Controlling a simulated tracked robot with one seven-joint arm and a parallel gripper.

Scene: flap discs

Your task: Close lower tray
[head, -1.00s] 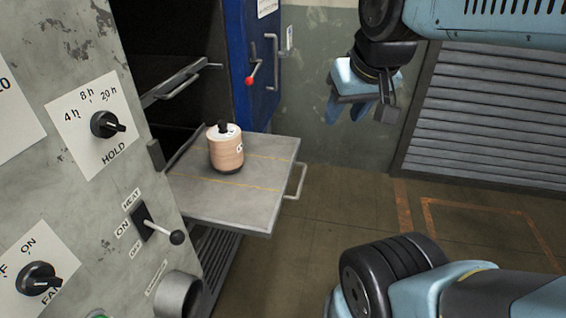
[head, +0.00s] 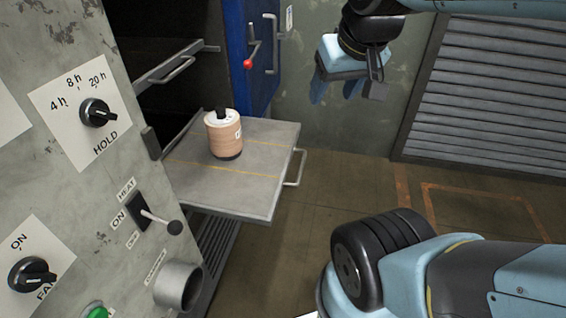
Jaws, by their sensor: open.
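The lower tray (head: 250,190) is a flat grey metal shelf with yellow lines, pulled out of the dark oven opening. Its handle (head: 297,168) sticks out from its right-hand edge. A stack of tan flap discs (head: 224,136) stands upright on the tray, on a dark base with a black knob on top. My gripper (head: 338,88) hangs in the air above and to the right of the tray, pointing down. It is open and empty, apart from the tray and its handle.
An upper tray with a handle (head: 178,66) sits further in the opening. The blue oven door (head: 252,75) stands open behind, with a red-knobbed lever (head: 248,64). The control panel (head: 60,160) with dials fills the left. Floor to the right of the tray is clear.

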